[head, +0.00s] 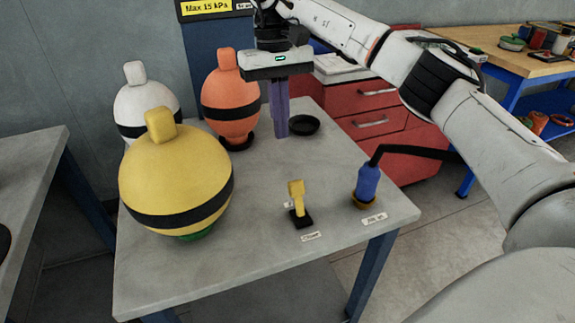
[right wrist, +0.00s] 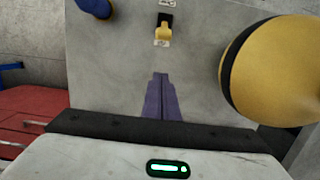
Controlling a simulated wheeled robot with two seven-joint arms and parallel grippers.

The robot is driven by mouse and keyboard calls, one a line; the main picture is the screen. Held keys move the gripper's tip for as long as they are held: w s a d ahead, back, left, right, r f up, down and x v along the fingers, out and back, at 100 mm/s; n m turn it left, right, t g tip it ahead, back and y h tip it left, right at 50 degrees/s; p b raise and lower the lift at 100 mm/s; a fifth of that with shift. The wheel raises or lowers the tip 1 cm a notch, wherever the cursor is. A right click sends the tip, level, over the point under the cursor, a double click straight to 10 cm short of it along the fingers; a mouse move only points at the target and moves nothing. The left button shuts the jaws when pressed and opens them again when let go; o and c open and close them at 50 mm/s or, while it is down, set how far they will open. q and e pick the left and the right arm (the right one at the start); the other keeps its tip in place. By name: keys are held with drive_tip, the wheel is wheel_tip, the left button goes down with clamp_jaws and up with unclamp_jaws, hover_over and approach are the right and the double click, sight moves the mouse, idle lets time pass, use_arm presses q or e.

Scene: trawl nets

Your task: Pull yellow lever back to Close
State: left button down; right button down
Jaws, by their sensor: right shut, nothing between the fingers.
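The yellow lever (head: 297,192) stands up from a small black base on the grey table (head: 250,256), near its front edge. A small label (head: 311,237) lies in front of it. The lever also shows at the top of the right wrist view (right wrist: 162,31). My right gripper (head: 281,134) points down above the table, behind the lever and apart from it. Its purple fingers are shut together with nothing between them; they also show in the right wrist view (right wrist: 161,76). My left gripper is not in view.
A large yellow float (head: 175,178) stands left on the table, with white (head: 145,100) and orange (head: 230,90) floats behind it. A blue-handled tool (head: 367,182) with a black hose stands right of the lever. A black dish (head: 303,125) lies behind. The table's middle is clear.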

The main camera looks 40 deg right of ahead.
sight(298, 199)
drive_tip(key=f, duration=0.3)
drive_tip(key=s+f, duration=0.1)
drive_tip(key=f, duration=0.6)
drive_tip(key=shift+s+a+f, duration=0.15)
drive_tip(key=shift+s+a, duration=0.05)
drive_tip(key=shift+s, duration=0.1)
drive_tip(key=shift+s+a+r, duration=0.2)
drive_tip(key=shift+s+r, duration=0.6)
drive_tip(key=shift+s, duration=0.15)
drive_tip(key=shift+s+a+r, duration=0.2)
drive_tip(key=shift+s+r, duration=0.15)
drive_tip(key=shift+s, duration=0.35)
